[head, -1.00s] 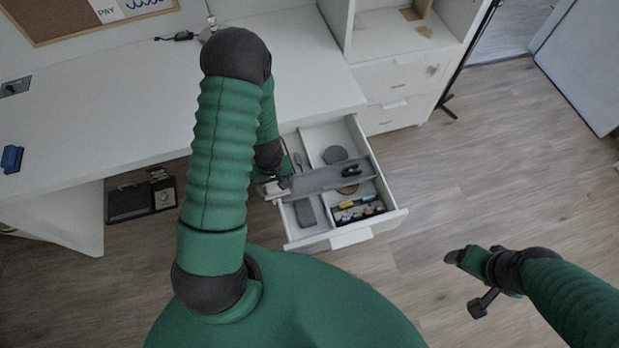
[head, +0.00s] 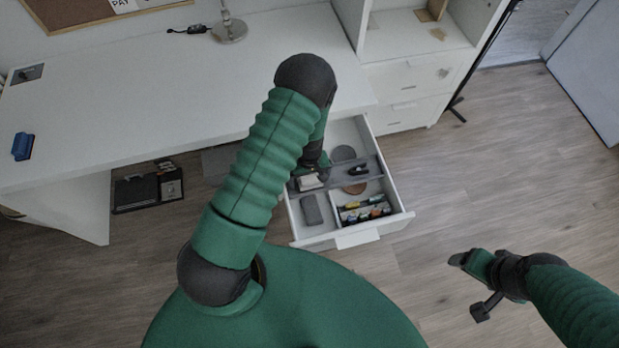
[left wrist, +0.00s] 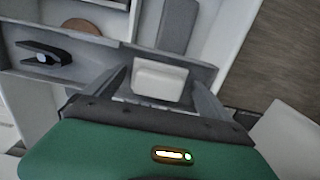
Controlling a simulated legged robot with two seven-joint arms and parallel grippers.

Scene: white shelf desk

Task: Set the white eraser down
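The white eraser (head: 310,182) is at the left end of the grey tray (head: 340,177) that lies across the open drawer. In the left wrist view the eraser (left wrist: 160,82) sits between the two fingers of my left gripper (left wrist: 161,72). Whether the eraser's underside touches the tray is hidden. In the head view my left gripper (head: 317,176) is partly hidden by my arm.
A black clip-like item (head: 358,170) lies on the tray. The white desk (head: 150,100) is mostly clear, with a blue object (head: 22,146) at its left.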

